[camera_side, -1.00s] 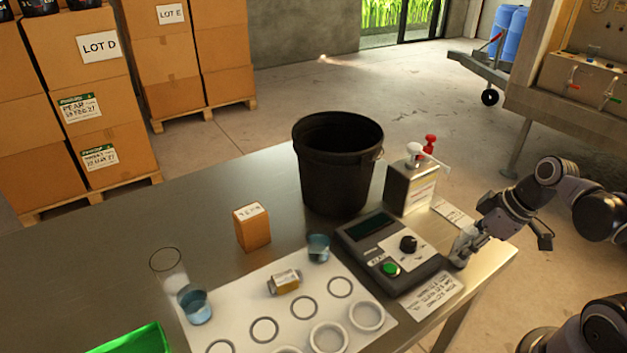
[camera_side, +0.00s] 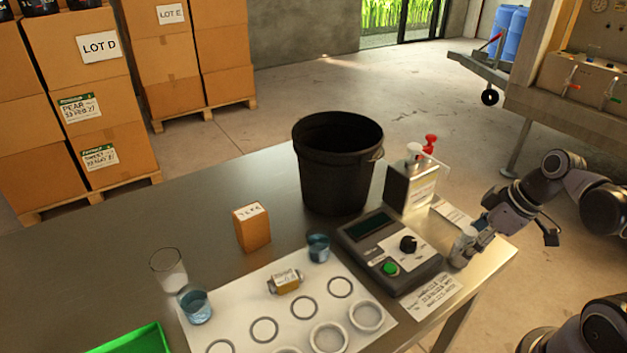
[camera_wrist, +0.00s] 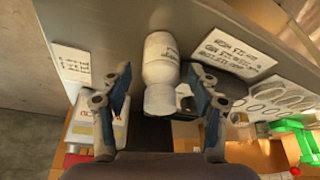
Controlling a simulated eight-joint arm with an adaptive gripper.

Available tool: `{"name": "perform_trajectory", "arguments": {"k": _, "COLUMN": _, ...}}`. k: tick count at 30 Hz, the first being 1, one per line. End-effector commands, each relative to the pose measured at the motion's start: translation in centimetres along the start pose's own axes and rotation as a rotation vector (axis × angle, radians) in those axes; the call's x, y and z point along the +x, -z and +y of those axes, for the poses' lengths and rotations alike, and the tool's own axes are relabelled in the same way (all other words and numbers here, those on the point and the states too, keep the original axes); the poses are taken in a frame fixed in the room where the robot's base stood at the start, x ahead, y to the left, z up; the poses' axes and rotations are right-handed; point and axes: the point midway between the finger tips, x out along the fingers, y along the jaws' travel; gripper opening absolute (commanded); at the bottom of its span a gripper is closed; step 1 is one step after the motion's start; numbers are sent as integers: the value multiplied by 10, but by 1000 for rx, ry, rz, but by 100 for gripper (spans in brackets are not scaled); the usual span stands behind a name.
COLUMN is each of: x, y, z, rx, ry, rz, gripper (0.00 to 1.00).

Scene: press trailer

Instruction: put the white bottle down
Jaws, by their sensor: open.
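The white bottle (camera_side: 462,250) is at the table's right end, just right of the grey device (camera_side: 392,250). In the wrist view the bottle (camera_wrist: 160,62) has a rounded body with small print and lies between the two fingers. My gripper (camera_side: 476,240) reaches it from the right. In the wrist view my gripper (camera_wrist: 160,88) is open, with a visible gap between each finger and the bottle. The bottle appears to rest on the metal table (camera_side: 380,339); its base contact is not clear to see.
A black bucket (camera_side: 337,175) and a metal can with a red-and-white top (camera_side: 410,186) stand behind the device. Paper cards lie close by the bottle.

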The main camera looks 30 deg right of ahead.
Motion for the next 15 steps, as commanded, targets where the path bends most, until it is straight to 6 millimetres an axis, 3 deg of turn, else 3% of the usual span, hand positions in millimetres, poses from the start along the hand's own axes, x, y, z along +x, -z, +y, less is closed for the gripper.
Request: {"name": "perform_trajectory", "arguments": {"k": 15, "x": -54, "y": -1, "z": 0, "rx": 2, "ry": -1, "rz": 1, "gripper": 61}}
